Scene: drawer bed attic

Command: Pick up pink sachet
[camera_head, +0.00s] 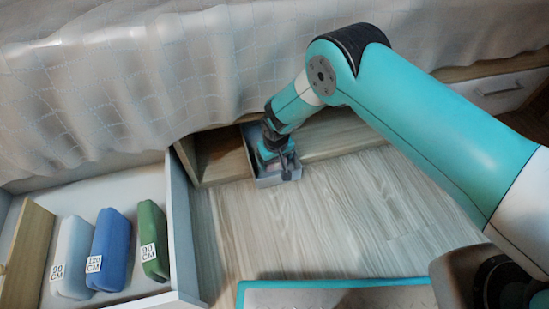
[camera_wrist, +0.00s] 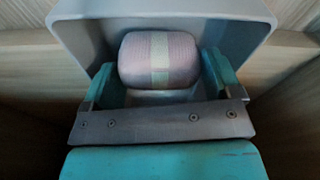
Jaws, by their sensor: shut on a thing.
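The pink sachet (camera_wrist: 158,58) is a pale pink, rounded bundle with a light band around its middle. It shows in the wrist view between the two teal fingers of my gripper (camera_wrist: 160,75), which is shut on it. The sachet is inside a grey box (camera_wrist: 70,30), whose walls rise around it and the fingers. In the head view my gripper (camera_head: 276,158) points down into the grey box (camera_head: 268,182) at the bed's foot. The sachet is hidden there by my arm.
An open drawer (camera_head: 180,230) at the left holds white (camera_head: 72,255), blue (camera_head: 110,248) and green (camera_head: 152,238) packs. An open wooden compartment (camera_head: 218,155) is beside the box. The bedspread (camera_head: 130,80) hangs above.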

